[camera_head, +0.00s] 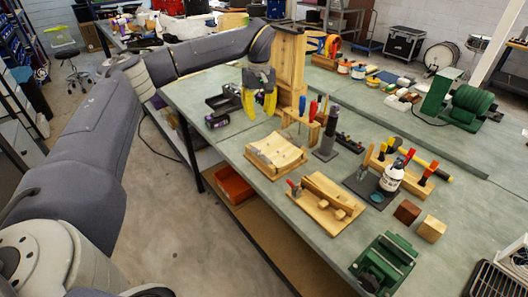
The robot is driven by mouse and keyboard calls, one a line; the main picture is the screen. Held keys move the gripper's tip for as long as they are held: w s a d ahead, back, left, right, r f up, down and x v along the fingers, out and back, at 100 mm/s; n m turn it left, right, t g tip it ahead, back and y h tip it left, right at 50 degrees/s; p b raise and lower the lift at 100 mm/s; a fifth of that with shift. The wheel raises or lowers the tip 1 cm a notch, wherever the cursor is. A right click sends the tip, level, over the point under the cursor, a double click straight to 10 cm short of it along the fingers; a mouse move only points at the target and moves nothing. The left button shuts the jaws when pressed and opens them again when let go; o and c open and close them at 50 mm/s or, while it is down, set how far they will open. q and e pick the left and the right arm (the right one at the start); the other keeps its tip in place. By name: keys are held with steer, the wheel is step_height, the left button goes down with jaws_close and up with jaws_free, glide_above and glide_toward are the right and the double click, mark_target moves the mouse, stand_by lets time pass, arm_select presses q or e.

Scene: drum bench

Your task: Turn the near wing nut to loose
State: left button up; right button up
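I cannot pick out a wing nut for sure; any on the bench is too small to tell or hidden. A low wooden cradle (275,155) lies on the bench. To its right and nearer lies a wooden jig board (326,203) with a red-handled clamp (294,187) at its left end. My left gripper (259,108) hangs above the bench's far left part, yellow fingers pointing down and apart with nothing seen between them. It is beside a tall wooden stand (289,62), beyond the cradle. My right gripper is not in view.
A tool rack (306,128) and dark upright post (328,135) stand beyond the cradle. A white bottle (391,178), wooden blocks (432,229) and green vise (383,264) are to the right. The green bench (235,150) has bare space left.

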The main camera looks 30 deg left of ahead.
mark_target(260, 153)
arm_select(q)
step_height(260, 153, down, 17)
steer(key=shift+a+f, duration=0.1)
stand_by(0.6)
steer(key=shift+c, duration=0.3)
jaws_close()
